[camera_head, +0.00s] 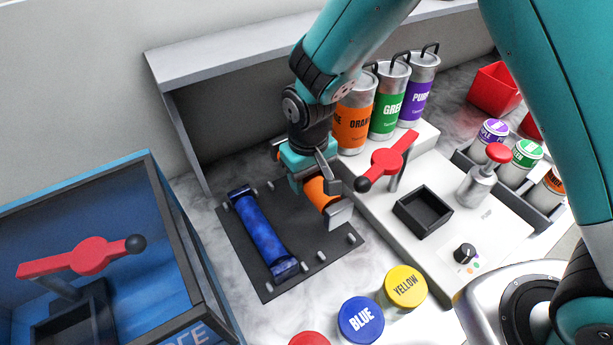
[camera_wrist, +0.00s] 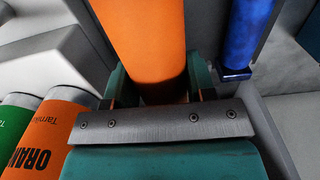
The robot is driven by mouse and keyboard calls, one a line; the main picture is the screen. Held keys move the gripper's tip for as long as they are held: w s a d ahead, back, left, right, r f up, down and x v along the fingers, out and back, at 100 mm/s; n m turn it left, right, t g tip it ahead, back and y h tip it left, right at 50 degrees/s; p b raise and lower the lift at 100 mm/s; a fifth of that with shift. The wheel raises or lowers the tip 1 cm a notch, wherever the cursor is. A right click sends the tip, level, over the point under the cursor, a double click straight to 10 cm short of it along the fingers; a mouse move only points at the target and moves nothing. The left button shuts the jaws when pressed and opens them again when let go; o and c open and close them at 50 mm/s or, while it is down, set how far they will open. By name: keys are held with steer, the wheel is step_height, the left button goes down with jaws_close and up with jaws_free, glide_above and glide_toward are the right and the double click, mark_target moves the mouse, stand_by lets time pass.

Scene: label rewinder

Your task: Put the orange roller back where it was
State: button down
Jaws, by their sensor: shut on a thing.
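The orange roller (camera_head: 320,192) is held in my gripper (camera_head: 318,177), which is shut on it. In the wrist view the orange roller (camera_wrist: 145,40) runs up from between the jaws (camera_wrist: 155,95). In the head view my gripper and the roller are over the right part of a dark rack plate (camera_head: 262,283). A blue roller (camera_head: 262,232) lies on the left part of this plate, with several small metal pegs around it. The blue roller also shows in the wrist view (camera_wrist: 246,35). Whether the orange roller touches the plate cannot be told.
A white machine (camera_head: 440,245) with a red lever (camera_head: 387,160) stands just right of my gripper. Orange, green and purple canisters (camera_head: 388,103) stand behind it. Blue and yellow lidded jars (camera_head: 361,318) stand in front. A blue-framed box (camera_head: 178,215) is at left.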

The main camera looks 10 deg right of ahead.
mark_target(309, 213)
steer(key=shift+f+b, duration=3.25)
steer(key=shift+f, duration=1.15)
steer(key=shift+f, duration=0.3)
steer(key=shift+c, duration=1.9)
jaws_free()
steer(key=shift+s, duration=0.1)
